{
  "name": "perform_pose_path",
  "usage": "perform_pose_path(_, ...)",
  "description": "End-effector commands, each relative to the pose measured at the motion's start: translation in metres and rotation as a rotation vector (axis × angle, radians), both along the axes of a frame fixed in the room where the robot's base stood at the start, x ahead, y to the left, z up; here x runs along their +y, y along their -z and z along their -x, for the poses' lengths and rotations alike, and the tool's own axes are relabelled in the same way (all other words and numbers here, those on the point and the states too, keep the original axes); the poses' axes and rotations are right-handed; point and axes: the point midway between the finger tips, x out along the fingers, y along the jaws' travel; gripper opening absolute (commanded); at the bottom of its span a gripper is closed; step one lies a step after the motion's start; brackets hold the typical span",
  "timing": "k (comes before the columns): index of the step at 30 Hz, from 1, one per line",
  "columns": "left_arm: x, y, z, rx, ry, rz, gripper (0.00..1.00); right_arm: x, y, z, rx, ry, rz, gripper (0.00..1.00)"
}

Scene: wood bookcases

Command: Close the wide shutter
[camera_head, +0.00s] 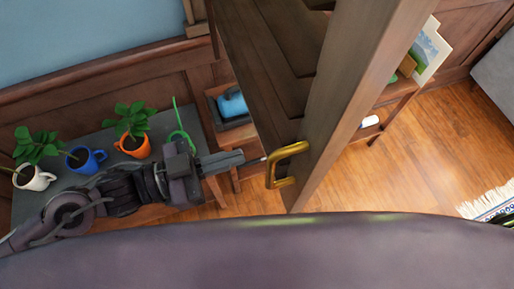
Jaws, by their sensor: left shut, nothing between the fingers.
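The wide shutter (342,110) is a tall dark wood panel that stands open, its edge toward me, in the middle of the head view. A gold handle (290,149) is fixed on it near its lower end. My left gripper (262,159) comes in from the left and is shut, with nothing between its fingers. Its tips are at the left side of the handle; I cannot tell whether they touch it. My right gripper is not in view.
Wooden floor (420,165) lies clear to the right, with a rug (487,203) at the edge.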

Motion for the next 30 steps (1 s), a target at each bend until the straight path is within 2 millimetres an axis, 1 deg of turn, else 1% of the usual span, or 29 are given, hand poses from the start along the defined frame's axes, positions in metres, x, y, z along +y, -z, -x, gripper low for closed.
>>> perform_pose_path(1,-0.007,-0.003,-0.003,-0.005,0.0,0.006,0.0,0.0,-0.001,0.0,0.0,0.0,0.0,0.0)
perform_pose_path(3,-0.016,-0.004,-0.004,-0.006,0.004,0.007,0.0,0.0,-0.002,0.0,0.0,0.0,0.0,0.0)
perform_pose_path(6,-0.029,-0.005,-0.008,-0.003,0.001,0.005,0.0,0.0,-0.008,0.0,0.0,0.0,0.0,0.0)
perform_pose_path(12,-0.047,-0.003,-0.012,-0.001,0.002,0.002,0.0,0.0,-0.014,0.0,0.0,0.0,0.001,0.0)
perform_pose_path(17,-0.052,-0.001,-0.012,-0.002,0.003,0.0,0.0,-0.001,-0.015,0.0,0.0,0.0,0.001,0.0)
perform_pose_path(26,-0.052,0.0,-0.012,-0.002,0.003,0.0,0.0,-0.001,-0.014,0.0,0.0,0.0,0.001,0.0)
perform_pose_path(30,-0.055,-0.001,-0.015,-0.001,-0.003,0.001,0.0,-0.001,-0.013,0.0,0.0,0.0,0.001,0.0)
